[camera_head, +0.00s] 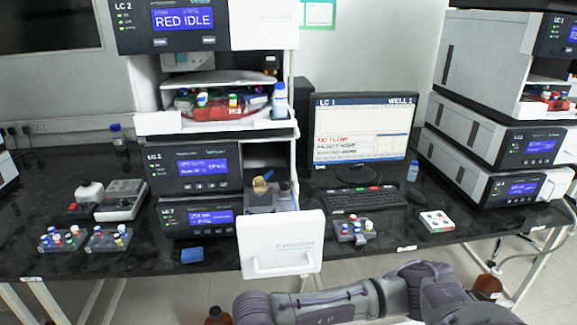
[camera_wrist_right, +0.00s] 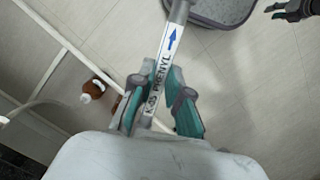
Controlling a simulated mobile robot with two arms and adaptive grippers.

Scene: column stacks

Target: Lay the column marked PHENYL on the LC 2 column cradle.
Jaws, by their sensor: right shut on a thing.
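In the right wrist view, my right gripper (camera_wrist_right: 160,100) is shut on the PHENYL column (camera_wrist_right: 165,62), a slim grey tube with a white label and a blue arrow. The tube runs between the teal finger pads, and its top end leaves the frame. In the head view, the LC 2 stack (camera_head: 197,180) stands left of centre with a compartment open. A grey block with a tan piece, perhaps the cradle (camera_head: 262,186), shows there, partly hidden by the white front panel (camera_head: 281,240). A dark gripper, likely my left (camera_wrist_right: 292,9), is cut off at the wrist view's upper right.
A monitor (camera_head: 362,128) and keyboard (camera_head: 355,199) stand right of the open compartment. Vial racks (camera_head: 354,231) and a blue block (camera_head: 192,255) lie near the bench's front edge. My arm crosses the bottom of the head view. Brown bottles (camera_head: 487,287) stand below the bench.

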